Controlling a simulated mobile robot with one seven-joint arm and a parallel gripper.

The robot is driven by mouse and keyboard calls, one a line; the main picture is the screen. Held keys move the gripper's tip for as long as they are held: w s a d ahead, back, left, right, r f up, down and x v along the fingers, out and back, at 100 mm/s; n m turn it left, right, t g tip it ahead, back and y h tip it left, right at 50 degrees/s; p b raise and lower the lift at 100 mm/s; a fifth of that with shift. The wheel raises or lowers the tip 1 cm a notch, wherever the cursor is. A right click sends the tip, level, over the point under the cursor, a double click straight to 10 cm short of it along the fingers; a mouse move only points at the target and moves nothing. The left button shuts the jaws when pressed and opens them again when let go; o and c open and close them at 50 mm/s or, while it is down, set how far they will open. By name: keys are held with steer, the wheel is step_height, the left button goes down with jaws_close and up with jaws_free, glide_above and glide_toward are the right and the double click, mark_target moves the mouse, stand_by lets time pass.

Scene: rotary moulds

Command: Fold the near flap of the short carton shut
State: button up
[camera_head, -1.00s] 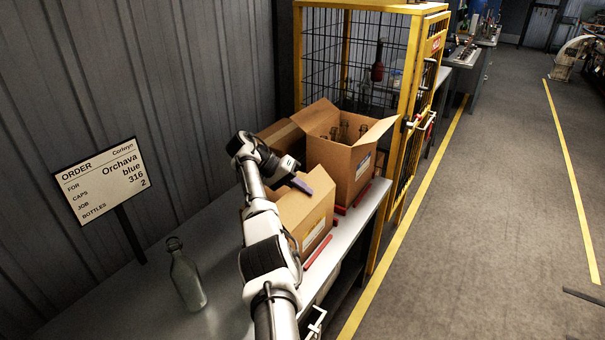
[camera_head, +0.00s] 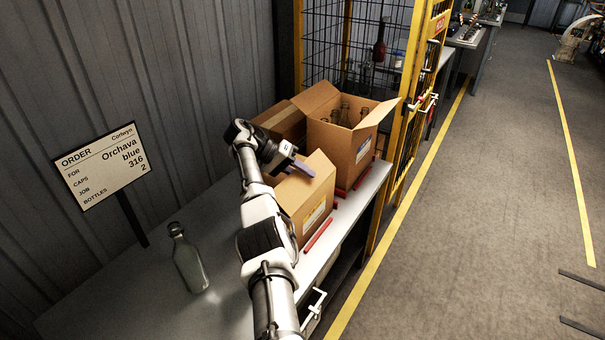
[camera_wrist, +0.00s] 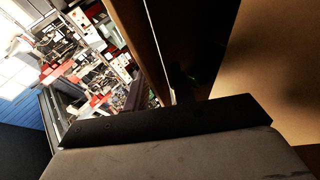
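The short carton (camera_head: 314,207) is brown cardboard with a pale label and stands on the grey bench. A panel of it (camera_head: 319,163) rises to a point just beyond my gripper. My gripper (camera_head: 305,169) is over the carton's top, its purplish fingertips close to that panel; I cannot tell whether they touch. My arm hides the carton's left and near side, so the near flap is not clearly seen. In the wrist view, brown cardboard (camera_wrist: 275,75) fills the right side beside a dark gap. The finger opening cannot be made out.
A taller open carton (camera_head: 345,150) with bottles stands just behind, a brown carton (camera_head: 283,122) at its left. A clear bottle (camera_head: 188,262) stands on the bench (camera_head: 135,300) near an order sign (camera_head: 102,165). Red strips (camera_head: 318,236) lie along the bench edge. A yellow cage stands behind.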

steer(key=shift+r, duration=0.1)
step_height(320, 180, up, 20)
steer(key=p, duration=0.2)
stand_by(0.4)
